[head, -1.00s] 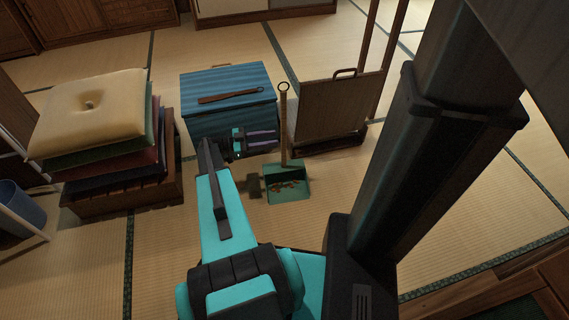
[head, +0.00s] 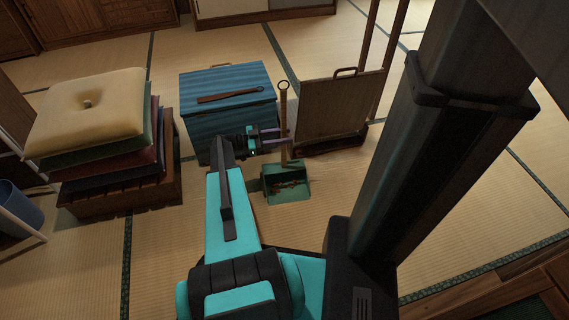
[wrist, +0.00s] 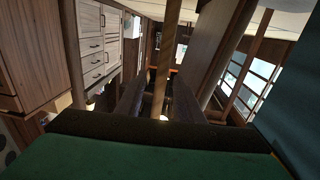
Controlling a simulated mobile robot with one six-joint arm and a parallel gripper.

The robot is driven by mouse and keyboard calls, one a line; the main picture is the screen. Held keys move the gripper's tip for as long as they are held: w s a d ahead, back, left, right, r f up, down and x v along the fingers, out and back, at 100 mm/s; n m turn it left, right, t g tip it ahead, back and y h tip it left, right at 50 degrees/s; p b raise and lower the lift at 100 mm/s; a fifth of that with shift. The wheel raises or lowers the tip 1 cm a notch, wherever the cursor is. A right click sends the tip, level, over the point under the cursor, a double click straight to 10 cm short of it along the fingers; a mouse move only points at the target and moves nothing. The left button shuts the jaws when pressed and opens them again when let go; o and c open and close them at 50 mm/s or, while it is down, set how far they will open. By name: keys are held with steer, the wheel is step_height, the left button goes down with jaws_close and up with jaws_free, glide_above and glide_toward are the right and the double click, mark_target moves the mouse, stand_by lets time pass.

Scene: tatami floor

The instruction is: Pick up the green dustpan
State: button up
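The green dustpan (head: 290,196) stands on the tatami, with brown bits in its pan. Its long wooden handle (head: 283,105) rises upright from the pan and ends in a ring. My gripper (head: 281,137) is level at the lower half of the handle, coming from the left. In the wrist view the handle (wrist: 166,48) runs vertically between the two dark fingers, which are apart. The fingers look open around the handle; contact cannot be made out.
A blue striped chest (head: 225,118) with a dark stick on its lid stands just behind and left of my gripper. A brown panel on a stand (head: 338,112) is close on the right. Stacked cushions (head: 88,118) are at the left. The tatami in front of the dustpan is clear.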

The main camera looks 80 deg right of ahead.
steer(key=b+x, duration=0.1)
steer(key=x, duration=0.2)
steer(key=shift+s+d, duration=0.2)
steer(key=shift+s, duration=0.15)
jaws_close()
stand_by(1.5)
